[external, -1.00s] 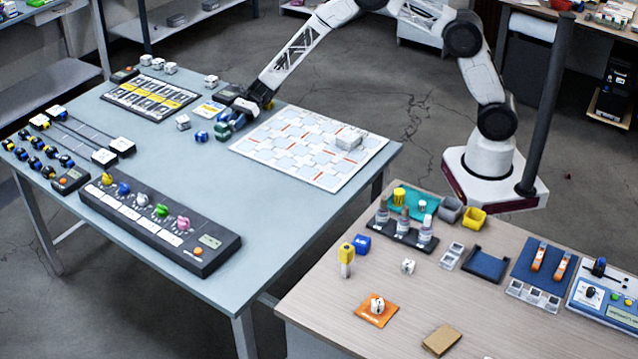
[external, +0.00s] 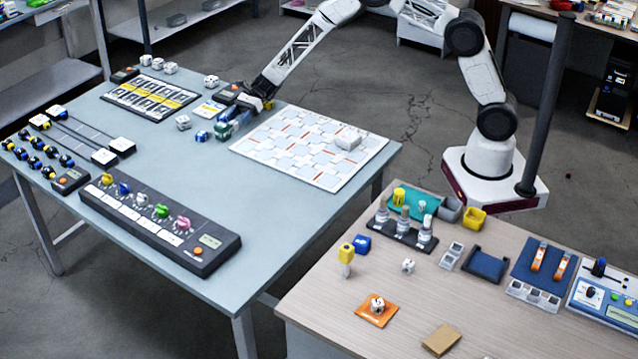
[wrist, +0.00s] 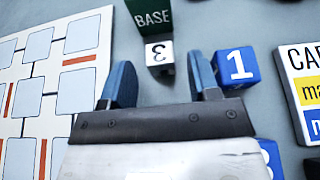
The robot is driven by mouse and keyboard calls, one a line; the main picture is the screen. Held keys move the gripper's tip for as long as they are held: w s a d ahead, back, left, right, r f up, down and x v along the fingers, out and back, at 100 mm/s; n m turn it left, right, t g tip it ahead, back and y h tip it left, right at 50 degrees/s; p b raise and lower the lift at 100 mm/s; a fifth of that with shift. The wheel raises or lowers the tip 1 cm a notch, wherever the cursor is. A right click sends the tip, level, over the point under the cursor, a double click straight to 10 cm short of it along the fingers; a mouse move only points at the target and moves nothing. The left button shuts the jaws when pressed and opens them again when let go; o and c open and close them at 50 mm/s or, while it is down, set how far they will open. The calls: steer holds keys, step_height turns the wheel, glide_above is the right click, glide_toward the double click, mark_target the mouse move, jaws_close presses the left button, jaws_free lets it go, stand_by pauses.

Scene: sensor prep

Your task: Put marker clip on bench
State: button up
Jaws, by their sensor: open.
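I cannot tell which object is the marker clip. My gripper (wrist: 160,80) is open and empty, with its blue fingers pointing down at the grey-blue bench (external: 190,200). It also shows in the external view (external: 238,116), low over the bench's far side. In the wrist view, a white-topped block marked 3 (wrist: 158,53) lies ahead, in line with the gap between the fingers. A green block marked BASE (wrist: 150,17) is just beyond it. A blue cube marked 1 (wrist: 237,67) is close beside the right finger.
A patterned white board (external: 300,150) lies right of my gripper. A printed card (wrist: 303,85) is at its right in the wrist view. A long control panel (external: 160,222) fills the bench front. A wooden table (external: 320,300) holds several small parts. The bench middle is clear.

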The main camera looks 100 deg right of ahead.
steer(key=v, duration=0.9)
steer(key=shift+s+d+r, duration=0.1)
steer(key=shift+s+d, duration=0.05)
stand_by(0.4)
steer(key=s+a+r+n+g+h, duration=0.1)
steer(key=s+a+r+n+g, duration=0.45)
steer(key=s+a+r, duration=0.75)
steer(key=s+a+r+n+g+h, duration=0.1)
steer(key=s+a+r+n+g, duration=0.1)
steer(key=s+a+r+n, duration=0.85)
steer(key=s+a+r+n+h, duration=0.1)
steer(key=s+a+n+h, duration=0.1)
steer(key=s, duration=0.8)
steer(key=s+a+r+n+h, duration=0.2)
steer(key=s+a+n, duration=0.3)
steer(key=s, duration=0.6)
steer(key=s+a+r+n+h, duration=0.1)
steer(key=s+a+n+h, duration=0.2)
steer(key=s+a, duration=0.3)
steer(key=s, duration=0.5)
steer(key=shift+s+r+n+h, duration=0.2)
steer(key=shift+r+n+h, duration=0.1)
steer(key=shift+n+h, duration=0.1)
